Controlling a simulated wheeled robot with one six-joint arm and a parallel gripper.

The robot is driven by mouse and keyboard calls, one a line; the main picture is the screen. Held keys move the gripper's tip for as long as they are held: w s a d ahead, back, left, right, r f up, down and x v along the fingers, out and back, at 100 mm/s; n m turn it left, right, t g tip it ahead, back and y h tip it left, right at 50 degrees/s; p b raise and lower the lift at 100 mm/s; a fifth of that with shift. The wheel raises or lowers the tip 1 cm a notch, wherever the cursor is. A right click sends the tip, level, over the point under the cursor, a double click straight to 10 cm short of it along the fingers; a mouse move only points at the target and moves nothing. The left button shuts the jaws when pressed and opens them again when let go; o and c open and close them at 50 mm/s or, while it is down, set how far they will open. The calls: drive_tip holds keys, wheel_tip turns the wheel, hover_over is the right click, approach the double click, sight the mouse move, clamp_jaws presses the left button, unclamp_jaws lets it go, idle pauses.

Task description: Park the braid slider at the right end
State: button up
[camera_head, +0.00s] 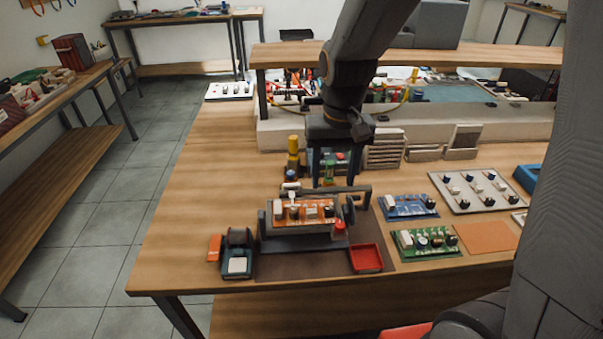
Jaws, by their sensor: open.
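A dark fixture (303,241) stands near the table's front edge and carries an orange circuit board (318,213). A thin grey bar (345,190) runs left to right above the board, with a dark round part at its right end. A small pale piece (291,187) shows by the left part of the bar. It may be the braid slider, but it is too small to tell. My gripper (334,181) points down over the middle of the bar, its two fingers open and apart. Whether the fingers touch the bar cannot be told. No object is clearly held between them.
A red tray (366,258) lies right of the fixture, a dark holder (238,257) left. Yellow (293,157) and green (329,172) pieces stand behind. Blue (408,207) and green (427,242) boards lie right. The table's left part is clear.

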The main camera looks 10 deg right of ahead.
drive_tip(key=r+p, duration=0.1)
drive_tip(key=r, duration=0.1)
hover_over(291, 184)
drive_tip(key=shift+d+f+g, duration=0.1)
drive_tip(key=shift+f+g, duration=0.05)
drive_tip(key=shift+g, duration=0.25)
drive_tip(key=shift+f, duration=0.25)
drive_tip(key=shift+f+p, duration=1.1)
drive_tip(key=shift+f, duration=2.45)
drive_tip(key=shift+c, duration=0.4)
